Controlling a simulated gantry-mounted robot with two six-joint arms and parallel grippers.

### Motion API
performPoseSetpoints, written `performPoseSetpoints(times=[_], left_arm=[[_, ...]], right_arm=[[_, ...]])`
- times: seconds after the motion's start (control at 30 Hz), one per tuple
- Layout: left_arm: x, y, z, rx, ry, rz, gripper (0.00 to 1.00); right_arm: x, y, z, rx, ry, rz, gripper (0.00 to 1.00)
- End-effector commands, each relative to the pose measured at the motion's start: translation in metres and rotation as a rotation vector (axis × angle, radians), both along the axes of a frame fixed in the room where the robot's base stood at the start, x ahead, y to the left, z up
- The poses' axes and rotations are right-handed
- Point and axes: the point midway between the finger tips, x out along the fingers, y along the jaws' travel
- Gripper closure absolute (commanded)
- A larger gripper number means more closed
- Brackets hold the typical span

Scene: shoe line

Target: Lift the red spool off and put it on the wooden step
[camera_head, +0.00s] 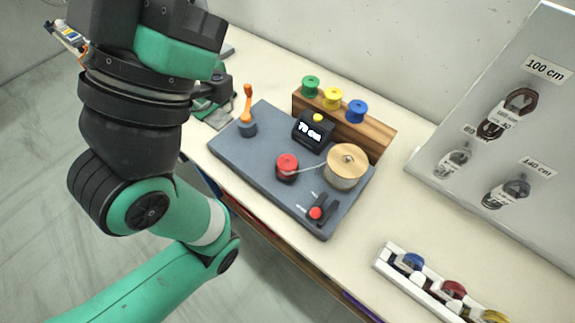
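The red spool (287,167) stands upright on the grey winding board (262,191). A pale thread runs from it to the round wooden wheel (346,167) on its right. The wooden step (376,141) stands behind the board and carries a green spool (311,87), a yellow spool (332,98) and a blue spool (357,110). The right end of its top is bare. My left arm fills the left of the picture. Dark parts of my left gripper (219,88) show left of the board, apart from the red spool; its fingertips are not clear. My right gripper is out of view.
An orange crank (247,106), a black display (314,129) with a yellow knob, and a red-knobbed lever (317,212) rise from the board. A white tray (388,262) of coiled laces lies at lower right. A sample panel (455,120) leans at right.

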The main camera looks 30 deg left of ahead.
Motion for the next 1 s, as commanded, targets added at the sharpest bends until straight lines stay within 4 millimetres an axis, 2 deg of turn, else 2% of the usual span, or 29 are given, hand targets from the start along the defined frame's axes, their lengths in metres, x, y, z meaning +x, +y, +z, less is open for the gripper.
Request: performPoseSetpoints(times=[0.43, 0.9, 1.0], left_arm=[[0.0001, 0.0, -0.0002, 0.0, 0.0, 0.0, 0.98], [0.0001, 0.0, -0.0001, 0.0, 0.0, 0.0, 0.14], [0.0001, 0.0, -0.0001, 0.0, 0.0, 0.0, 0.0]], right_arm=[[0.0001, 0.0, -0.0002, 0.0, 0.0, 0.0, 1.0], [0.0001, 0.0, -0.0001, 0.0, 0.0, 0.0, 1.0], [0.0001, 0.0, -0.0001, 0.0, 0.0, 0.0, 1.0]])
